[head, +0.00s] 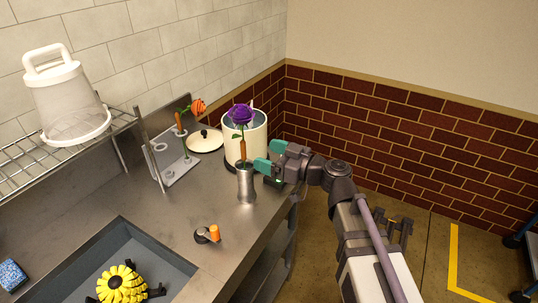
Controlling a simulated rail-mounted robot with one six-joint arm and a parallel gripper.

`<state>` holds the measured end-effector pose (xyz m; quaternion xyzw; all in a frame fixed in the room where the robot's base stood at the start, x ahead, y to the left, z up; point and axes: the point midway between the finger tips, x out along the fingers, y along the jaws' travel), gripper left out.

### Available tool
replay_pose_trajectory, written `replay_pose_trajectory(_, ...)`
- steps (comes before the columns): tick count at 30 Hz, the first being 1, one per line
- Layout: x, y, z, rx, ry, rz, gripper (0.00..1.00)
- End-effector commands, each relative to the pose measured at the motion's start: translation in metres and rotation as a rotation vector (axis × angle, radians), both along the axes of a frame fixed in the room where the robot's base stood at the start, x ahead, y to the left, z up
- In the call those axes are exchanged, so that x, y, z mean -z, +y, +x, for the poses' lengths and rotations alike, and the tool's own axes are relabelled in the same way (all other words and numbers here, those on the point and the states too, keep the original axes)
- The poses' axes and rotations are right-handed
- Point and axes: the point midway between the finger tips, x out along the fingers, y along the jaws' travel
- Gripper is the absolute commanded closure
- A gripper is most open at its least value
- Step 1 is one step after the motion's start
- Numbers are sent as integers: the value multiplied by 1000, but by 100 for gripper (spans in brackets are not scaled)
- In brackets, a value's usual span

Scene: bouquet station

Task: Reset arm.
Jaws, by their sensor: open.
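My gripper (263,169) reaches in from the right over the right edge of the counter. Its two green-tipped fingers are apart and I see nothing held between them. A purple flower (242,115) with an orange stem part stands in a metal vase (246,185), just left of the fingertips. I cannot tell if the fingers touch the vase or flower. An orange flower (198,106) stands in a grey rack (178,172) farther left.
A cream pot (258,133) stands behind the vase, its lid (205,141) to the left. A small orange-and-black item (209,234) lies on the metal counter (170,212). A sink (75,262) holds a yellow object (121,285). A white bucket (72,103) sits on a wire shelf.

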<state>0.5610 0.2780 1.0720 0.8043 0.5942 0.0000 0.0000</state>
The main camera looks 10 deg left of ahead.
Motion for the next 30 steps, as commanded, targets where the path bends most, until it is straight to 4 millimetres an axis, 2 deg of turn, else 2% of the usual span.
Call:
replay_pose_trajectory(13, 0, 0, 0, 0, 0, 0, 21)
replay_pose_trajectory(17, 1, 1, -3, -17, 104, 23, 21)
replay_pose_trajectory(20, 25, 1, -19, -63, 323, -64, 21)
replay_pose_trajectory(21, 43, -3, -29, -68, 443, -147, 21)
replay_pose_trajectory(23, 73, -22, -45, -22, 652, -312, 21)
replay_pose_trajectory(25, 107, -62, -61, 125, 892, -517, 21)
replay_pose_trajectory(26, 120, -85, -67, 216, 988, -601, 21)
replay_pose_trajectory(27, 133, -118, -74, 360, 1104, -706, 21)
replay_pose_trajectory(30, 148, -197, -91, 719, 1285, -891, 21)
